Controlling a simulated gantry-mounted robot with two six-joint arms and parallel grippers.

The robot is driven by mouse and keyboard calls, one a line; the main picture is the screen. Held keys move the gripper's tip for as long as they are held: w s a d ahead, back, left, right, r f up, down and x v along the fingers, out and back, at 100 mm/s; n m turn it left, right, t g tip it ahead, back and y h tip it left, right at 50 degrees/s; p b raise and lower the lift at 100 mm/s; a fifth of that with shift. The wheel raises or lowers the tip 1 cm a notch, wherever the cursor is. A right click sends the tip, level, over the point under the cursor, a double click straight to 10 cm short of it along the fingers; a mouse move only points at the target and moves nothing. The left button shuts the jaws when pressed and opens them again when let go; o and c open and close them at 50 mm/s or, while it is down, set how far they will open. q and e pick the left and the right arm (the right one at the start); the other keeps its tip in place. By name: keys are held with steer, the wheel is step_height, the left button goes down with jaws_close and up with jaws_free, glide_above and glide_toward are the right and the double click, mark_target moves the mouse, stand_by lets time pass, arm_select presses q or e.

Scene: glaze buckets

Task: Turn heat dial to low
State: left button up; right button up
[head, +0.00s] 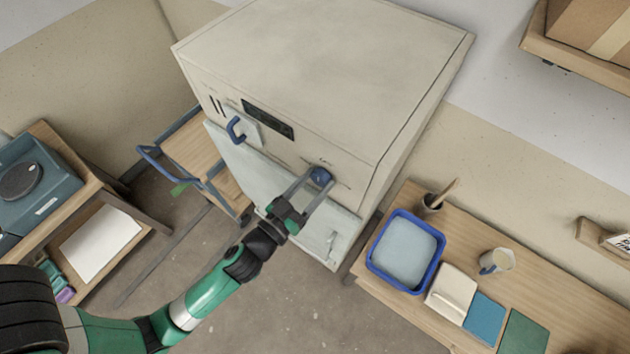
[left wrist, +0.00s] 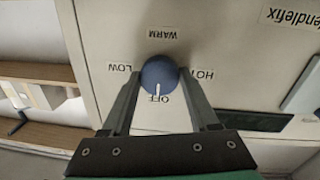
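The heat dial (head: 320,176) is a round blue knob on the front panel of the cream kiln-like box. In the left wrist view the dial (left wrist: 159,77) has a white mark pointing at the OFF label (left wrist: 158,99). The LOW label (left wrist: 119,68) is at its left, HOT (left wrist: 201,74) at its right and WARM (left wrist: 162,33) above, upside down in this view. My left gripper (head: 319,184) has one finger on each side of the dial, seemingly touching both sides. My right gripper is not in view.
A blue-handled cart (head: 182,140) stands left of the box (head: 325,70). A blue handle (head: 236,130) sticks out left of the dial.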

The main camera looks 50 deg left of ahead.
arm_select(q)
steer(key=c, duration=0.8)
steer(key=shift+c, duration=0.2)
steer(key=shift+m, duration=0.4)
steer(key=m, duration=0.3)
steer(key=shift+r+p, duration=0.1)
steer(key=shift+p, duration=0.3)
steer(key=m, duration=0.4)
steer(key=shift+d+m+p, duration=0.1)
steer(key=shift+m+p, duration=0.25)
steer(key=shift+m, duration=0.05)
steer(key=m, duration=0.4)
steer(key=shift+r+g+p, duration=0.1)
steer(key=shift+g+p, duration=0.2)
steer(key=shift+p, duration=0.05)
steer(key=shift+m+y+p, duration=0.3)
steer(key=shift+m+y, duration=0.1)
steer(key=shift+m, duration=1.9)
